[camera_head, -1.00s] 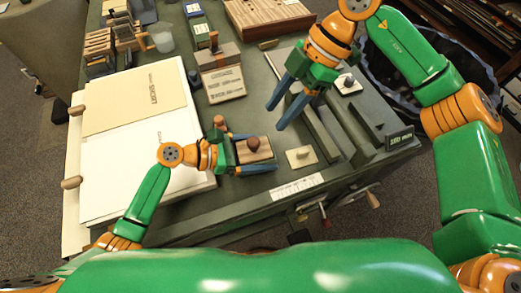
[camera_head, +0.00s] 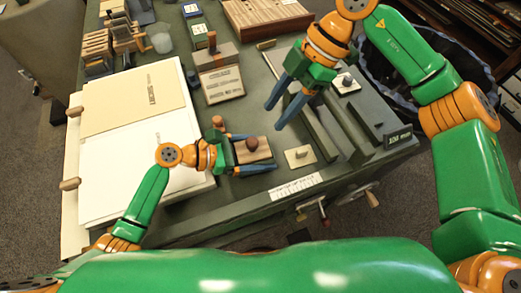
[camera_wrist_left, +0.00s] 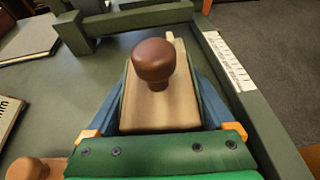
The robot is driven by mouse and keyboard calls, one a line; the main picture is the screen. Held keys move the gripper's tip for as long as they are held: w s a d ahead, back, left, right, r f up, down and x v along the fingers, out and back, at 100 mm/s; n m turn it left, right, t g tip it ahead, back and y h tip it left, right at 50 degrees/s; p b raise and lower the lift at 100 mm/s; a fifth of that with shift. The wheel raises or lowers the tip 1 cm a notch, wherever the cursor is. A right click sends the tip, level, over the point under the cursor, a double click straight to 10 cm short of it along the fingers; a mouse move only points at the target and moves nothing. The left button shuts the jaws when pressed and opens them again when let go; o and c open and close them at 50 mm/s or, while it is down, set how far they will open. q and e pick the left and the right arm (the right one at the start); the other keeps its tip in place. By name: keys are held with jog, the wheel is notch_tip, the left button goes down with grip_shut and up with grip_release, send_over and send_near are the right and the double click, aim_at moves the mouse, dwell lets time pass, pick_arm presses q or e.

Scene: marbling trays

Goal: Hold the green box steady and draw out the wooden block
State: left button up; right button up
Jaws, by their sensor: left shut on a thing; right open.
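My left gripper (camera_head: 254,153) is shut on a tan wooden block (camera_wrist_left: 158,108) with a round brown knob (camera_wrist_left: 153,60) on top. The block lies low at the table's near side, one blue finger along each side; it also shows in the head view (camera_head: 246,157). My right gripper (camera_head: 272,115) is open and empty, in the air above the table, up and right of the left one. A small dark green box (camera_head: 200,37) with a pale label stands at the back of the table. I cannot tell whether it is the task's green box.
A pale square plate with a small knob (camera_head: 299,156) lies right of the held block. Dark raised rails (camera_head: 322,132) stand beyond it. Large white sheets (camera_head: 110,165) cover the left side. A white ruled strip (camera_head: 296,187) marks the front edge. A tan knob (camera_wrist_left: 28,169) is beside my left gripper.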

aim_at(252, 141)
jog(key=shift+o, duration=1.4)
jog(key=s+a+r+n+t+h, duration=0.1)
jog(key=a+r+n+h, duration=0.2)
jog(key=a+n+h, duration=0.2)
jog(key=shift+s+a+n, duration=0.2)
jog(key=shift+s+n, duration=0.1)
jog(key=shift+n, duration=0.8)
jog(key=shift+n+t+h, duration=0.3)
jog(key=shift+t, duration=0.1)
notch_tip(252, 141, down, 12)
jog(key=shift+s+r, duration=0.1)
jog(key=shift+r, duration=0.15)
grip_shut()
